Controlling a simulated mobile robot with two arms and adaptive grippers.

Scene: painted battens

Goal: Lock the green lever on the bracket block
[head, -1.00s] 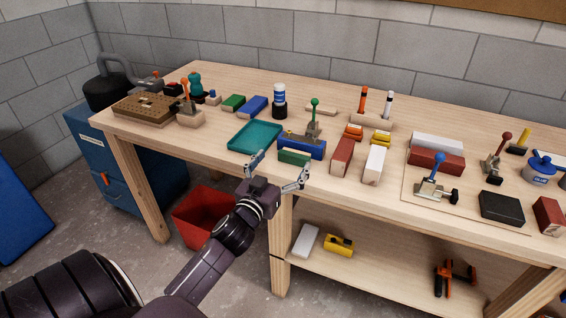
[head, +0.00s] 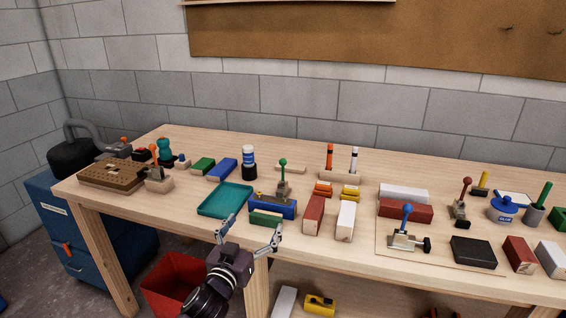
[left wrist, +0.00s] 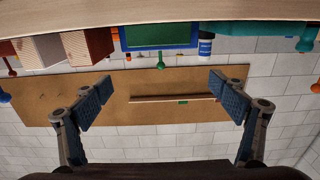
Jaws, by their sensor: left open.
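The green lever (head: 283,165) stands about upright, its round green knob on top, on a metal clamp on the blue bracket block (head: 287,212). A green batten (head: 266,219) lies along the block's front. My left gripper (head: 256,227) is open and empty, at the bench's front edge before the block, its fingers spread to either side. The left wrist view, upside down, shows the green batten (left wrist: 160,36) against the blue block (left wrist: 125,44) and the green lever (left wrist: 160,61) ahead, between the open fingers (left wrist: 162,97). My right gripper is not in view.
A teal tray (head: 207,210) lies left of the block; a red batten (head: 313,216) and a white batten (head: 345,222) lie right. A glue bottle (head: 249,154) stands behind.

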